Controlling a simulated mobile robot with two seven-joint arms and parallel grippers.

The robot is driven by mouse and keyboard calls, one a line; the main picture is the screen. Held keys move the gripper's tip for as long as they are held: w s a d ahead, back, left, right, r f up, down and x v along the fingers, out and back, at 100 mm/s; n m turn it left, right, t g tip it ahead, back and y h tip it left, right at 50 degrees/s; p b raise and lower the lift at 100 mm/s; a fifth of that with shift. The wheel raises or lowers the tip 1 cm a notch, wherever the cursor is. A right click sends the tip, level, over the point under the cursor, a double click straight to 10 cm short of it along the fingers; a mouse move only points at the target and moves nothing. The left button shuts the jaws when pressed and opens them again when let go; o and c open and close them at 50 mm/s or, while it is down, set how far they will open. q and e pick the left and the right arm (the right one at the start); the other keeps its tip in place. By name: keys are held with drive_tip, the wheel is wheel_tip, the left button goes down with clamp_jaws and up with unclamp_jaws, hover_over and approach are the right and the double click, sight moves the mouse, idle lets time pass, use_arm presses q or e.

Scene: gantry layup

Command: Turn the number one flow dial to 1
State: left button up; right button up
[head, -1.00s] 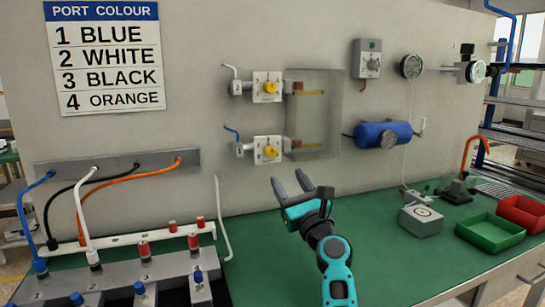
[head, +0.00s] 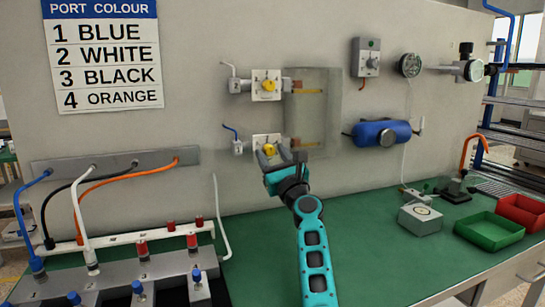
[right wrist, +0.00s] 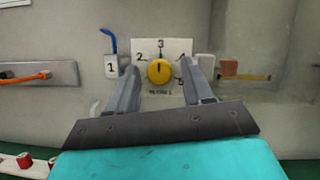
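The lower yellow dial (head: 269,150) is on a white plate (head: 259,140) on the wall, with a blue hose beside it. In the right wrist view the yellow dial (right wrist: 160,72) shows a dark pointer mark upward, toward the 3. The numbers 2 to 5 are visible around it. Small print below it is too blurred to read surely. My right gripper (head: 285,156) is in front of this dial. In the right wrist view its open fingers (right wrist: 162,82) stand left and right of the dial, with gaps; contact is not visible. My left gripper is out of view.
A second yellow dial (head: 270,86) is above on the wall. A clear panel (head: 325,115) stands right of both dials. A fitting (right wrist: 111,66) marked 1 is left of the plate. A blue cylinder (head: 375,133) is further right. The green bench (head: 370,265) below is mostly clear.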

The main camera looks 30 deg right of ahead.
clamp_jaws()
idle(0.3)
